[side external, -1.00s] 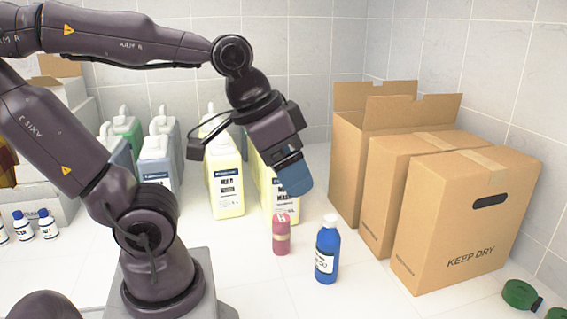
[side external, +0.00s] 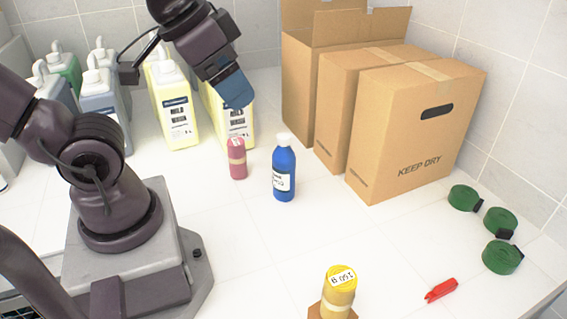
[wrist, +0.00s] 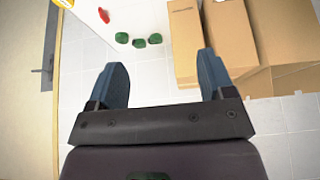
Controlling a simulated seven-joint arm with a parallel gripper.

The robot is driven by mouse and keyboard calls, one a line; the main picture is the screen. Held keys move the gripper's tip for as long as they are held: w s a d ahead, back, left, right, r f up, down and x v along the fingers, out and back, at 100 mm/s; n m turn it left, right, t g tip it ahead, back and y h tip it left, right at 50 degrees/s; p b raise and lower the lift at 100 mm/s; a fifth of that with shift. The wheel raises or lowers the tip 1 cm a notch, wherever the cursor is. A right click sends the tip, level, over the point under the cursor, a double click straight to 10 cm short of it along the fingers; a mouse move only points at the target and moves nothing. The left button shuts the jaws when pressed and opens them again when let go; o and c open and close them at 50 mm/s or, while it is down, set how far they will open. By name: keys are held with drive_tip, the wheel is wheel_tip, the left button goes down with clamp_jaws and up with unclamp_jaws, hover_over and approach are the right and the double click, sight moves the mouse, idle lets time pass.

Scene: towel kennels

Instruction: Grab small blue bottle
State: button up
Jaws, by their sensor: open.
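The small blue bottle (side external: 284,175) stands upright on the white tiled surface in the side view, with a white cap and white label. My gripper (side external: 238,102), with blue fingers, hangs above and behind it to the left, apart from it. In the wrist view my gripper (wrist: 160,68) has its two fingers spread with nothing between them. The blue bottle does not show in the wrist view.
A pink bottle (side external: 237,160) stands left of the blue one. Yellow jugs (side external: 175,112) stand behind, cardboard boxes (side external: 400,150) to the right. A yellow-topped roll (side external: 340,290), a red clip (side external: 440,290) and green rolls (side external: 502,257) lie nearer. Surface in front of the bottle is clear.

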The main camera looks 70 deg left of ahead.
idle(0.4)
drive_tip(key=shift+c, duration=1.3)
